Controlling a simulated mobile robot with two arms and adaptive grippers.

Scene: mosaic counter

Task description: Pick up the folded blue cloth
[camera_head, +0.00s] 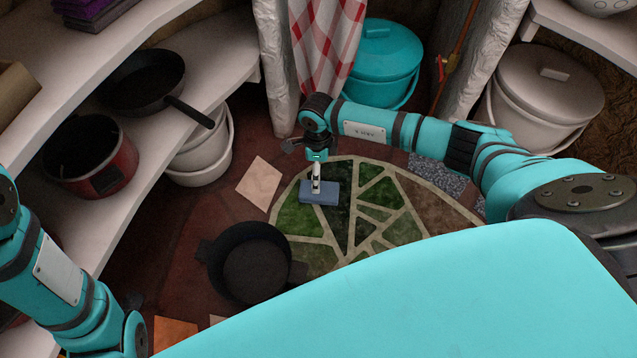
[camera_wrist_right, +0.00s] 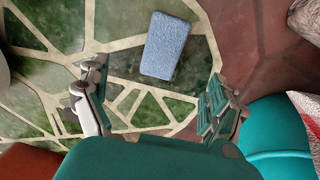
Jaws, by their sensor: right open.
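The folded blue cloth (camera_head: 325,198) lies flat on the mosaic floor, a small blue-grey rectangle. In the right wrist view the cloth (camera_wrist_right: 165,46) lies whole and uncovered, slightly tilted, ahead of the fingertips. My right gripper (camera_head: 316,184) points down over the cloth in the head view and hides a part of it. In the right wrist view my right gripper (camera_wrist_right: 154,82) has its fingers wide apart with nothing between them. I cannot tell the exact height of the fingertips above the cloth. My left arm shows at lower left, but its gripper is not in view.
A black pot (camera_head: 249,265) stands on the floor left of the mosaic. Shelves on the left hold a frying pan (camera_head: 146,80) and a red pot (camera_head: 90,157). A teal bucket (camera_head: 385,62), checked curtain (camera_head: 328,45) and white bucket (camera_head: 545,95) stand behind. The mosaic around the cloth is clear.

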